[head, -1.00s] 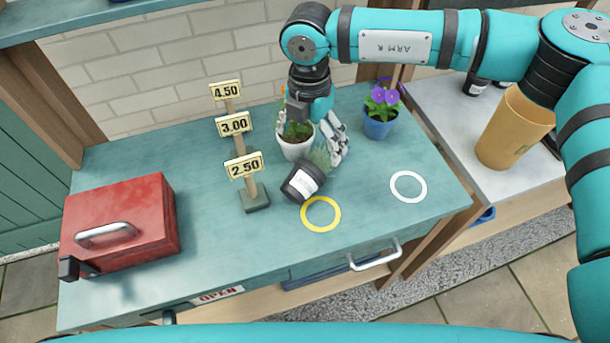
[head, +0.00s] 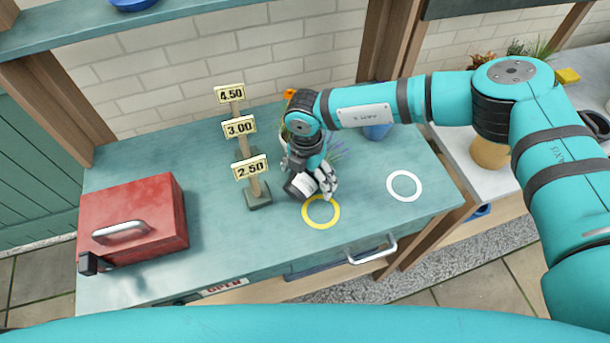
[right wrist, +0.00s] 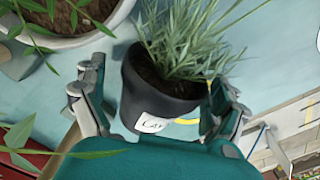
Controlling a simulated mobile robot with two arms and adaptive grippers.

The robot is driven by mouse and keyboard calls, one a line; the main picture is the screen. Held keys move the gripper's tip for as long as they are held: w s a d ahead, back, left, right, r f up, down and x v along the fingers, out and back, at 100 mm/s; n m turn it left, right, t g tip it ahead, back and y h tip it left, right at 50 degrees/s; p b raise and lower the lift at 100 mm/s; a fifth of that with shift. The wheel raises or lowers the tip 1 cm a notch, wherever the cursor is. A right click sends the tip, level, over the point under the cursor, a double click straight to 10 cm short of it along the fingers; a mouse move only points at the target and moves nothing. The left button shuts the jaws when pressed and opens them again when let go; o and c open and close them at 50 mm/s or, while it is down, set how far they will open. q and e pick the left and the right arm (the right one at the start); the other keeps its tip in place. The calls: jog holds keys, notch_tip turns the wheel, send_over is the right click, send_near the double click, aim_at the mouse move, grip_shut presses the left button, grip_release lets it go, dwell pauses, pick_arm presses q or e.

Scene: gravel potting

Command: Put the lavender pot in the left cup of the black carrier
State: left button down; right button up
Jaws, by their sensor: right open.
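The lavender pot is a small black pot (head: 298,187) with a white label and grey-green leaves, on the teal table beside the yellow ring. It looks tilted in the head view, its base toward the lower left. It also shows large in the right wrist view (right wrist: 150,95). My right gripper (head: 316,174) is down at the pot, partly covering it. In the right wrist view the open fingers of the right gripper (right wrist: 157,102) stand on either side of the pot; whether they touch it I cannot tell. The black carrier and my left gripper are not in view.
A yellow ring (head: 334,219) and a white ring (head: 419,187) mark the table. A white pot (right wrist: 100,38) stands close by, a blue pot (head: 378,132) behind. Price signs (head: 250,167) and a red box (head: 150,225) stand left. The table's right front is clear.

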aim_at(309, 172)
jog(key=c, duration=1.6)
jog(key=shift+r, duration=0.15)
jog(key=shift+r+b, duration=0.55)
jog(key=shift+r, duration=0.05)
jog(key=shift+s+d+r+b, duration=0.15)
jog(key=shift+r+b, duration=0.15)
jog(key=shift+r, duration=0.2)
jog(key=shift+s+r+b, duration=0.15)
jog(key=shift+r+b, duration=0.15)
jog(key=shift+r, duration=0.15)
jog(key=s+d+b, duration=0.1)
jog(key=s, duration=0.3)
jog(key=s+d+r+b, duration=0.1)
jog(key=s+d+b, duration=0.1)
jog(key=s, duration=0.3)
jog(key=s+d+b, duration=0.1)
jog(key=s+d, duration=0.1)
jog(key=s, duration=0.2)
jog(key=shift+s+r+b, duration=0.2)
jog(key=shift+s+b, duration=0.1)
jog(key=shift+s+d+r, duration=0.15)
jog(key=shift+s+d, duration=0.05)
jog(key=shift+s, duration=0.15)
